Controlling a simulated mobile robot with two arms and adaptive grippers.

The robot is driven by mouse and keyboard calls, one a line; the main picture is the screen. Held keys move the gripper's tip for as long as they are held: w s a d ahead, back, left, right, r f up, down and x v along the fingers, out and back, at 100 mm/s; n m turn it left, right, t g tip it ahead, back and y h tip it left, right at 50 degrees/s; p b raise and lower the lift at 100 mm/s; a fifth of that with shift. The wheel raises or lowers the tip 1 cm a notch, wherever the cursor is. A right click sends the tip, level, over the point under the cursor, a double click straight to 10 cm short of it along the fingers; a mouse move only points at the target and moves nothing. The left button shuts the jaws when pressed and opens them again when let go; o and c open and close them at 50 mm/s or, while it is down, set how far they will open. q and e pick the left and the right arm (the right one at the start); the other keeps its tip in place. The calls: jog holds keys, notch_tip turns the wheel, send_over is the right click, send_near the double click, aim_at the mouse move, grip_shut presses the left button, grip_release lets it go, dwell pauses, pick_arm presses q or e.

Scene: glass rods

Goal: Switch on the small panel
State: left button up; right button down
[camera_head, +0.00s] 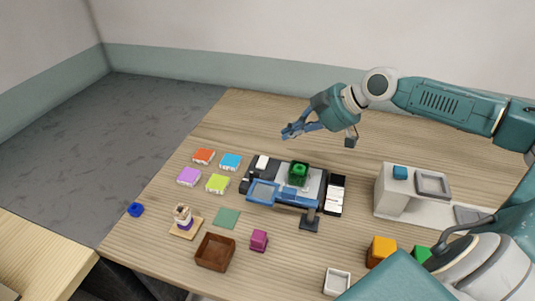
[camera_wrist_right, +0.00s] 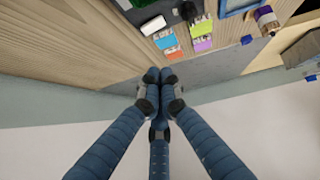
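A dark device (camera_head: 250,187) lies in the middle of the table. A white block-like piece (camera_head: 262,162) sits at its back left; it also shows in the right wrist view (camera_wrist_right: 153,25). I cannot tell for certain which part is the small panel. My right gripper (camera_head: 287,134) is above the table behind the device, apart from it, pointing left. In the right wrist view its fingertips (camera_wrist_right: 160,77) meet with nothing visible between them. My left gripper is not in view.
On the device are a green block (camera_head: 299,171) and a blue-framed pane (camera_head: 264,193). Coloured tiles, including a blue one (camera_head: 230,161), lie left. A brown tray (camera_head: 215,252) and magenta cube (camera_head: 259,240) are in front. A grey machine (camera_head: 397,198) stands right. The table's back is clear.

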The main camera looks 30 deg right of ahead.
jog(key=p, duration=0.3)
send_over(266, 163)
notch_tip(266, 163, down, 7)
jog(key=shift+a+r, duration=0.1)
jog(key=shift+r, duration=0.05)
jog(key=f, duration=0.2)
jog(key=shift+d+f+p, duration=0.25)
jog(key=shift+f+p, duration=0.15)
jog(key=shift+d+f, duration=0.15)
jog(key=shift+f, duration=0.55)
jog(key=shift+f, duration=0.1)
